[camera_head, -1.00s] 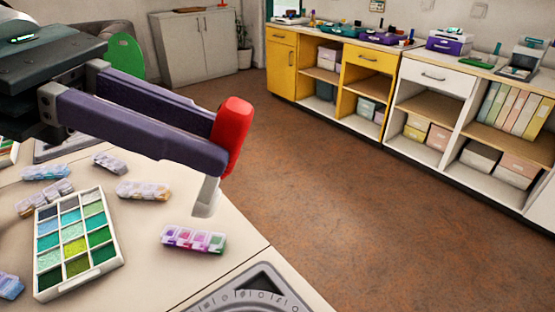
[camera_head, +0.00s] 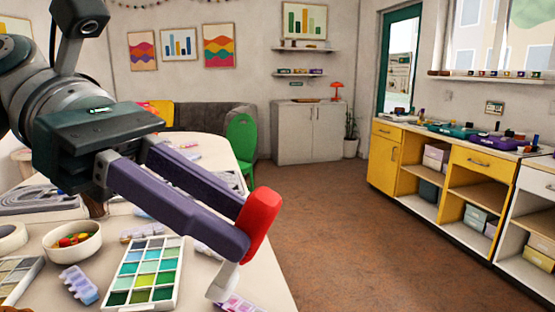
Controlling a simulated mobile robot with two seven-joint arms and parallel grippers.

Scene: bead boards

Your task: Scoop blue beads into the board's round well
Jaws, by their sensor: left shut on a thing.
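My left gripper (camera_head: 248,226) is shut on the red handle of a scoop (camera_head: 264,218). The handle is tilted and its pale scoop end (camera_head: 221,283) hangs below the fingers, above the table's right edge area. I cannot see into the scoop end. A white bead tray (camera_head: 178,300) with compartments of green, teal and pale blue beads lies left of the scoop. A grey bead board (camera_head: 38,200) lies at the left, partly cut off; I cannot make out a round well in it. My right gripper is out of view.
On the pale table (camera_head: 205,258) are a white bowl (camera_head: 73,250) of colourful pieces, a blue bead box (camera_head: 79,284), a purple-pink bead box (camera_head: 240,303) and a roll of tape (camera_head: 11,238). A green chair (camera_head: 242,140) stands behind. The floor to the right is clear.

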